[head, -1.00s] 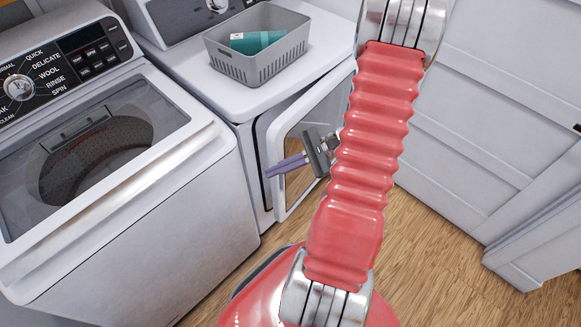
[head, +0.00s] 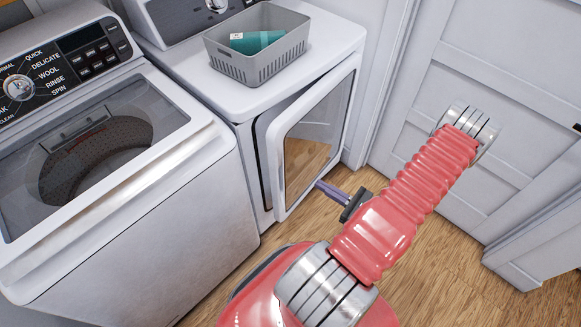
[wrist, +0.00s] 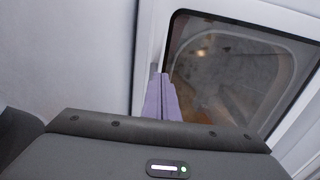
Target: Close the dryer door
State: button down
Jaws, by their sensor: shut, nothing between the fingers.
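The dryer (head: 247,165) stands right of the washer, with a white-framed door (head: 272,165) on its front. The door is ajar: a dark gap shows between its left edge and the dryer body, and its glass window (head: 312,145) reflects the wood floor. My gripper (head: 320,185), with purple fingers, is shut and empty in front of the door's lower part. In the wrist view the fingers (wrist: 161,82) overlap the door's white frame (wrist: 149,45) and the left edge of its dark window (wrist: 225,65). I cannot tell whether they touch the door.
The washer (head: 150,215) stands close on the left. A grey basket (head: 262,72) with a teal item (head: 257,42) sits on the dryer top. A white panelled wall (head: 430,125) is at the right. Wood floor (head: 430,255) is open in front.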

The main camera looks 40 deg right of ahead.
aim_at(283, 161)
jog(key=shift+s+d+f, duration=0.1)
dwell(0.4)
jog(key=shift+w+a, duration=0.3)
jog(key=shift+w, duration=2)
jog(key=shift+w+a, duration=0.3)
jog(key=shift+w, duration=2.05)
jog(key=shift+w+a, duration=0.3)
jog(key=shift+w, duration=2)
jog(key=shift+w, duration=0.1)
